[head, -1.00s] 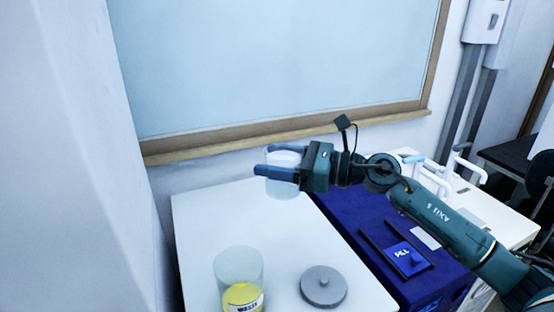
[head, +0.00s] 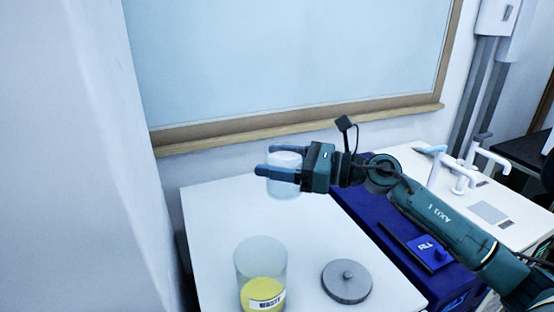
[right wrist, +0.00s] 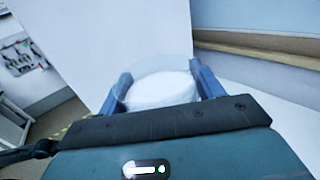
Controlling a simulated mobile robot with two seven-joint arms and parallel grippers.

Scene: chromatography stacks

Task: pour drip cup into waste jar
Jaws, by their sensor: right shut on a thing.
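My right gripper (head: 282,172) is shut on a small clear drip cup (head: 284,187) and holds it upright above the back part of the white table. The cup also shows in the right wrist view (right wrist: 160,92) between the two blue fingers, with whitish contents. The waste jar (head: 261,268) is a clear open cylinder with yellow contents and a label. It stands on the table in front of the cup, a little to its left in the head view. My left gripper is not in view.
A grey round lid with a knob (head: 346,281) lies on the white table (head: 215,225) right of the jar. A blue box (head: 365,215) stands right of the table, under my right arm. A white wall and a framed panel (head: 290,60) are behind.

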